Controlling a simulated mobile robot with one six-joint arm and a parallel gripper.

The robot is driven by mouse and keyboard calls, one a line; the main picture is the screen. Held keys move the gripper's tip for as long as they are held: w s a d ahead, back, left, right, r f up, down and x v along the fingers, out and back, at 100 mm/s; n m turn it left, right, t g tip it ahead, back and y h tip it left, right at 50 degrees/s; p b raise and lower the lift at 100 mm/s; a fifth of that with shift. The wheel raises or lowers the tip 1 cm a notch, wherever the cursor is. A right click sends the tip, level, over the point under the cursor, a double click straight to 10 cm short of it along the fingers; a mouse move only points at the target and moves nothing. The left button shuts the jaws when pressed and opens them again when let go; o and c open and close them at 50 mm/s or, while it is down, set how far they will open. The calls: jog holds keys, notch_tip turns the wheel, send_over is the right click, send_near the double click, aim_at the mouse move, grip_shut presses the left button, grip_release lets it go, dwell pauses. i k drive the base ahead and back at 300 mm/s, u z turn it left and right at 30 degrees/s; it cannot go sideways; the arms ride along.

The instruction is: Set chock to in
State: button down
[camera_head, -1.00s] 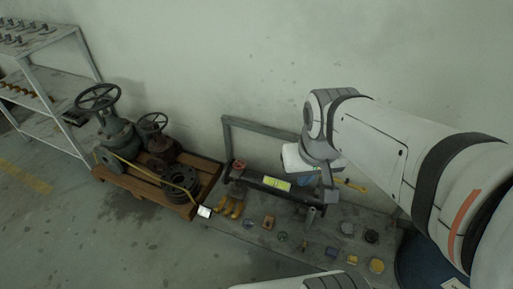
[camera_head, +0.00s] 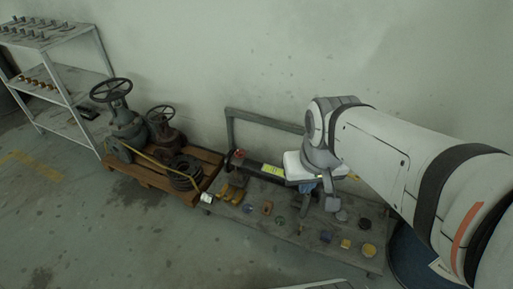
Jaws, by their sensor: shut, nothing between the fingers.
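My gripper (camera_head: 331,203) hangs at the end of my white arm, in front of the bench on the right side of the head view. It is shut and empty. The gate valves stand on a wooden pallet at left centre: a large grey-green valve (camera_head: 126,127) with a dark handwheel, and a smaller brownish valve (camera_head: 163,134) beside it. A yellow strap or bar runs low across them. I cannot make out which thing is the chock or where it is set. My wrist hides part of the bench.
The wooden pallet (camera_head: 150,179) also bears dark flange rings (camera_head: 186,172). A metal shelf (camera_head: 66,83) stands at far left. The floor at front left is clear.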

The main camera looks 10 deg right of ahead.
aim_at(268, 204)
jog(key=i, duration=0.45)
jog(key=k, duration=1.3)
jog(key=u, duration=0.45)
jog(key=i, duration=1.75)
jog(key=z, duration=0.3)
